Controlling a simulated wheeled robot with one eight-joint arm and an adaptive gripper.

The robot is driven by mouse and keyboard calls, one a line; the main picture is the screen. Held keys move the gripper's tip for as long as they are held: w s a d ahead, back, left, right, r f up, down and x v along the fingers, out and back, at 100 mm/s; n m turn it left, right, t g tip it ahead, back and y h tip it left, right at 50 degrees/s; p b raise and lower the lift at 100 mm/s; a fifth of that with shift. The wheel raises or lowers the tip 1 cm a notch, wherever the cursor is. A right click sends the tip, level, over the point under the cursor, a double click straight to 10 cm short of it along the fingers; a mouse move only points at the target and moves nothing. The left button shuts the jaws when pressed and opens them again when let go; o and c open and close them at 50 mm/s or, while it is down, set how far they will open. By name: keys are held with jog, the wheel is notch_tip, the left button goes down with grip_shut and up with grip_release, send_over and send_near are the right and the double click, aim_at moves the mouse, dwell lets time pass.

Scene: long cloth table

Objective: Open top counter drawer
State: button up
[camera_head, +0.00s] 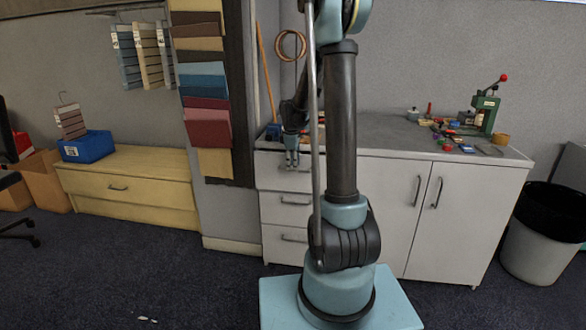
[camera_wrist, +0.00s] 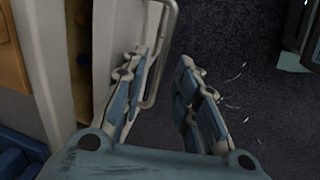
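The white counter (camera_head: 410,170) has a stack of drawers on its left side. The top drawer (camera_head: 268,172) is at the upper left of the stack, partly hidden by my gripper. In the wrist view, a dark gap with indistinct things in it shows behind the white drawer front (camera_wrist: 108,40), so the drawer looks slightly open. Its grey bar handle (camera_wrist: 168,40) sticks out from the front. My gripper (camera_head: 291,163) is at this handle, pointing down. In the wrist view, my gripper (camera_wrist: 168,65) is open, with the handle bar between its fingers, nearer the left one.
Two lower drawers (camera_head: 282,218) and two cupboard doors (camera_head: 395,190) are below the countertop. A green press (camera_head: 487,112) and small tools lie on top. Dark carpet lies in front.

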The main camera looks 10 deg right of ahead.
jog(key=shift+w+f, duration=0.15)
jog(key=shift+f, duration=0.7)
grip_shut()
jog(key=s+a, duration=0.3)
jog(key=s, duration=0.7)
jog(key=s+a, duration=0.3)
jog(key=s, duration=0.7)
jog(key=shift+a, duration=0.25)
grip_release()
